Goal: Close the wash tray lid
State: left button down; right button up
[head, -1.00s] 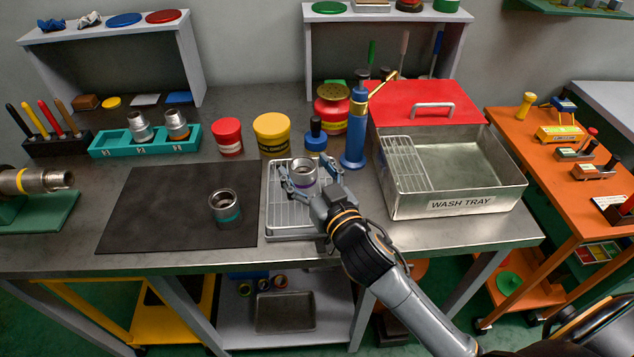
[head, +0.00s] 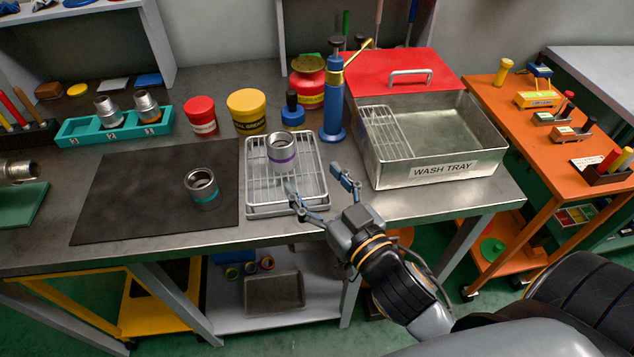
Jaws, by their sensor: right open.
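The wash tray (head: 440,170) is an open metal box on the right part of the bench, labelled WASH TRAY. Its red lid (head: 388,68) with a metal handle (head: 410,76) stands open at the back of the tray. A wire rack (head: 385,132) sits at the left side inside the tray. My right gripper (head: 318,188) is open and empty, with its fingers spread in front of a small drain tray, left of the wash tray. My left gripper is not in view.
A purple-banded metal collar (head: 283,152) stands on the wire drain tray (head: 288,208). A teal-banded collar (head: 202,188) is on the black mat (head: 130,195). A blue dispenser bottle (head: 333,105) with a brass spout stands close to the wash tray's left side.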

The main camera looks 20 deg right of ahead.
aim_at(398, 61)
jog(key=z, duration=1.25)
